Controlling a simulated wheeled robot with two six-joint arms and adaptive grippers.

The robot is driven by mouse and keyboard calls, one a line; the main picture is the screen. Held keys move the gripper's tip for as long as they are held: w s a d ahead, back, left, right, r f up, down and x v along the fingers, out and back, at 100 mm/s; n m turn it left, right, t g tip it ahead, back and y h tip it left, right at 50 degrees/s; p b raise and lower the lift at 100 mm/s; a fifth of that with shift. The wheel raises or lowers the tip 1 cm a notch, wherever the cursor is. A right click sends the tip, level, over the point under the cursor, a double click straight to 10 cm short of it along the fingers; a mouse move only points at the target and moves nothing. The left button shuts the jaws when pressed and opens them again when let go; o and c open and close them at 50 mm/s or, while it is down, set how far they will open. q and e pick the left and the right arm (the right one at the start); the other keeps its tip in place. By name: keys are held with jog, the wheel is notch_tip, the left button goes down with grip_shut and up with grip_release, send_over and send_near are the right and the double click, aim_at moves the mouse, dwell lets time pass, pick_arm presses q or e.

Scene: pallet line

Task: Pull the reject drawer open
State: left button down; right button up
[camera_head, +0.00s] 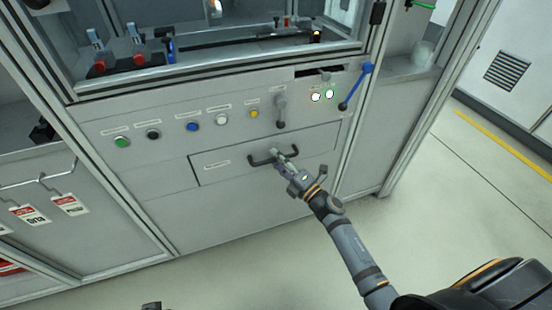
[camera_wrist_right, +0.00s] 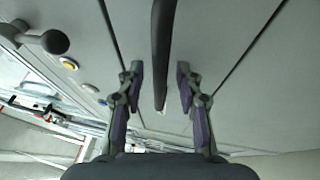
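The reject drawer (camera_head: 230,168) is a grey labelled front in the cabinet panel and looks flush with it in the head view. Its dark bar handle (camera_head: 258,161) also shows in the right wrist view (camera_wrist_right: 162,50). My right gripper (camera_head: 284,158) is at the handle in the head view. In the right wrist view its two fingers (camera_wrist_right: 160,86) are apart, one on each side of the handle bar, with visible gaps. A small dark piece at the bottom edge of the head view seems to be my left gripper (camera_head: 152,305); its fingers are not clear.
Above the drawer is a row of buttons, including a green one (camera_head: 121,142) and a blue one (camera_head: 193,127). A grey lever (camera_head: 281,110) and a blue-handled lever (camera_head: 356,86) stick out near the drawer. The floor (camera_head: 455,190) at right is clear.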

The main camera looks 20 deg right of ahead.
jog(key=shift+w+a, duration=0.15)
jog(key=shift+w, duration=0.05)
jog(key=shift+c, duration=0.3)
grip_shut()
